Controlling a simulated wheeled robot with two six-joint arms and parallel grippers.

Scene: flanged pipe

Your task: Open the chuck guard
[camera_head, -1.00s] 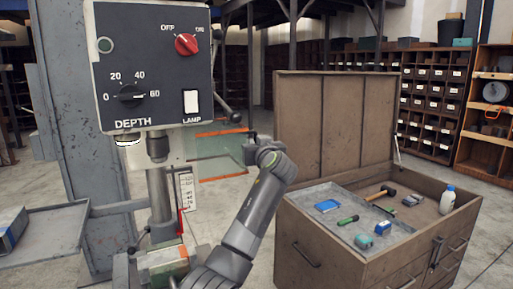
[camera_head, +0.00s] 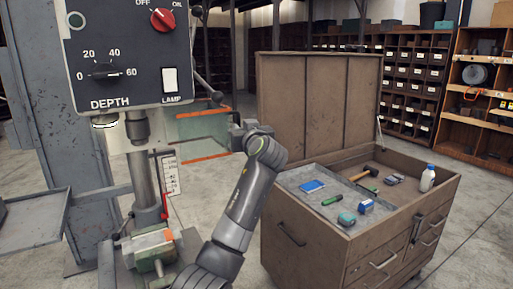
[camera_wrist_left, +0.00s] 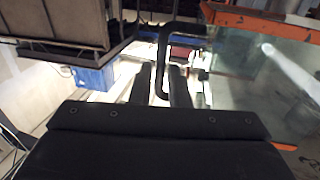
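The chuck guard (camera_head: 203,131) is a clear panel with orange edges, out to the right of the drill's spindle (camera_head: 138,127). In the left wrist view the guard (camera_wrist_left: 268,75) fills the right side. My left gripper (camera_head: 236,136) is at the guard's right end in the head view. In the left wrist view its two fingers (camera_wrist_left: 162,88) stand apart, with a dark bent handle (camera_wrist_left: 164,50) between them. A gap shows beside the handle, so the gripper looks open around it. My right gripper is not in view.
A brown tool chest (camera_head: 300,232) with a raised lid stands right of my arm, holding tools and a white bottle (camera_head: 428,178). The drill's control box (camera_head: 125,55) is above left. A vise (camera_head: 150,250) is below the spindle. Shelves line the back.

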